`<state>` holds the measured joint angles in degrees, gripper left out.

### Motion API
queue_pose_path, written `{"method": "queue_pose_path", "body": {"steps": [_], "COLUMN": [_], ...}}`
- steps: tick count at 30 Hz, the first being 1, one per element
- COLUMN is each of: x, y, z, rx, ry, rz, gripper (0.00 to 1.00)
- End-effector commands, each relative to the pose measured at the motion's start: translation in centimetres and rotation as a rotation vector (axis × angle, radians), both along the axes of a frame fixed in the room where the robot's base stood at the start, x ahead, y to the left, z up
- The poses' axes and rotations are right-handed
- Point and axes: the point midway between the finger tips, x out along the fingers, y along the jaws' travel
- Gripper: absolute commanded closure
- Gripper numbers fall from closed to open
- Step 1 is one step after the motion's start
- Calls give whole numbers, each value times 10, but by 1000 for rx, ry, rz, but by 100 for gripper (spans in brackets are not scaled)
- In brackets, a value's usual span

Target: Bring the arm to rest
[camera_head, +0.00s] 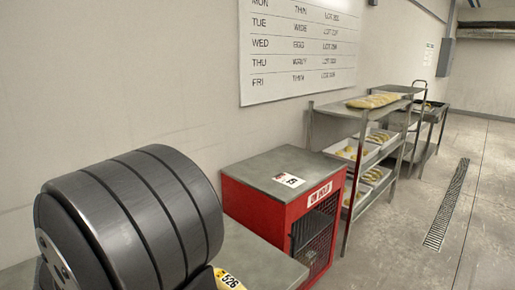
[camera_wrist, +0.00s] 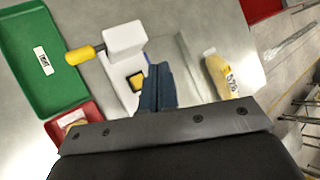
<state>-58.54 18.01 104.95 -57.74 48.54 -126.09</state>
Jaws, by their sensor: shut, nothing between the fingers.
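My gripper (camera_wrist: 157,85) shows in the wrist view, with its two blue fingers shut together and nothing between them. The fingers hang over a grey work surface, apart from the things around them as far as I can tell. Behind the fingertips is a white device (camera_wrist: 125,38) with a yellow knob (camera_wrist: 78,56) on a dark stem. A small yellow square with a dark rim (camera_wrist: 136,80) sits on its white base. The gripper is not visible in the head view, where my own dark grey arm link fills the lower left.
A yellow bag with a number label (camera_wrist: 217,75) lies right of the fingers. A green tray (camera_wrist: 28,88) and a red tray (camera_wrist: 88,112) are at the left. In the head view, a red cabinet (camera_head: 258,212) and a tray rack (camera_head: 345,140) stand along the wall. The floor (camera_head: 400,225) is clear.

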Motion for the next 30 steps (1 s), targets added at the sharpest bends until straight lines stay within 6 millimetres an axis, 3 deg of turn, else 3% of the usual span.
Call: {"method": "queue_pose_path", "body": {"steps": [7,11,14,16,23,30], "x": [-1,0,-1,0,0,16], "y": [-1,0,-1,0,0,-10], "z": [-47,-27,-54,-33,14,31], "rx": [-7,2,-7,6,6,149], "ry": [4,0,5,-3,-2,69], "rz": [0,0,1,-2,-2,-295], "gripper": [100,100,100,100,100,100]}}
